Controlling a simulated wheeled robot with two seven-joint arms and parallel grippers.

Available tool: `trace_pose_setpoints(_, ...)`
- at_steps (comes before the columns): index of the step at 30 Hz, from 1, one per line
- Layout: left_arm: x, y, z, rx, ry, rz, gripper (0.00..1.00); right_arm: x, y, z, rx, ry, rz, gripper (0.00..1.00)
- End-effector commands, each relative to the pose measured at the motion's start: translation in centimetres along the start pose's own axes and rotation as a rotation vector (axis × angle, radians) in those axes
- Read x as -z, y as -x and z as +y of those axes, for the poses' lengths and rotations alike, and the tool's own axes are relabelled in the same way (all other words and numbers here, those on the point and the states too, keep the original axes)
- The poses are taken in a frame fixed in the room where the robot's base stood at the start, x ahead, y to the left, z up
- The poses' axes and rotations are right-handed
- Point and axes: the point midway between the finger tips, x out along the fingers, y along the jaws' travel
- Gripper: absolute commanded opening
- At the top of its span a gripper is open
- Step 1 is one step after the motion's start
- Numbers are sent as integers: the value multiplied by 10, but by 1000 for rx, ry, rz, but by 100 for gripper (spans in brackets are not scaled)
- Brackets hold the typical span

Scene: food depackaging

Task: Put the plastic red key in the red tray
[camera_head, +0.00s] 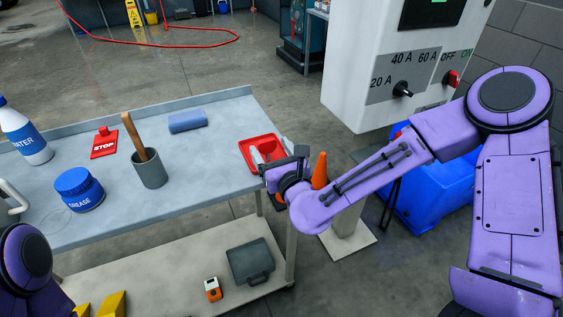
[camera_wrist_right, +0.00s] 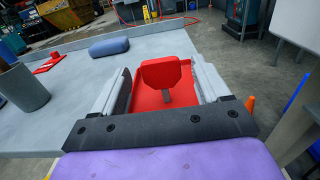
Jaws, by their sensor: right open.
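The red tray (camera_head: 247,143) lies at the right end of the grey table; it also shows in the right wrist view (camera_wrist_right: 178,46). The red plastic key (camera_wrist_right: 160,73) has a broad flat head and a short grey shaft. In the right wrist view it is between the open fingers of my right gripper (camera_wrist_right: 161,80), over the tray's red floor. I cannot tell whether the key touches the tray. My right gripper (camera_head: 277,157) is at the tray in the head view and partly hides it. My left gripper is out of view; only part of that arm shows at lower left.
A switch cabinet (camera_head: 350,70) rises to the right. The table between cup and tray is clear.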

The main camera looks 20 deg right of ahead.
Motion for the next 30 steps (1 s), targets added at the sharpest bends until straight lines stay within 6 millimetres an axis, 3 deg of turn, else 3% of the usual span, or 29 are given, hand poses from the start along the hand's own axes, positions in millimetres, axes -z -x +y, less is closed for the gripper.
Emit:
trace_pose_setpoints(5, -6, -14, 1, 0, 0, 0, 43, 5, 48, 0, -2, -5, 2, 76)
trace_pose_setpoints(7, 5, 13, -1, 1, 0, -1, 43, -9, 56, 0, 3, 8, 7, 76)
trace_pose_setpoints(9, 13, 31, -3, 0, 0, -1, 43, -10, 60, 0, 7, 13, 6, 76)
trace_pose_setpoints(17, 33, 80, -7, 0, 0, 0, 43, -7, 85, 1, -3, -1, 10, 76)
trace_pose_setpoints(22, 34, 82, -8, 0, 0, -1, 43, 0, 107, 1, -3, 1, 4, 76)
trace_pose_setpoints(30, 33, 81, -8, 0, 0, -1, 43, 2, 112, 0, -1, 1, 2, 76)
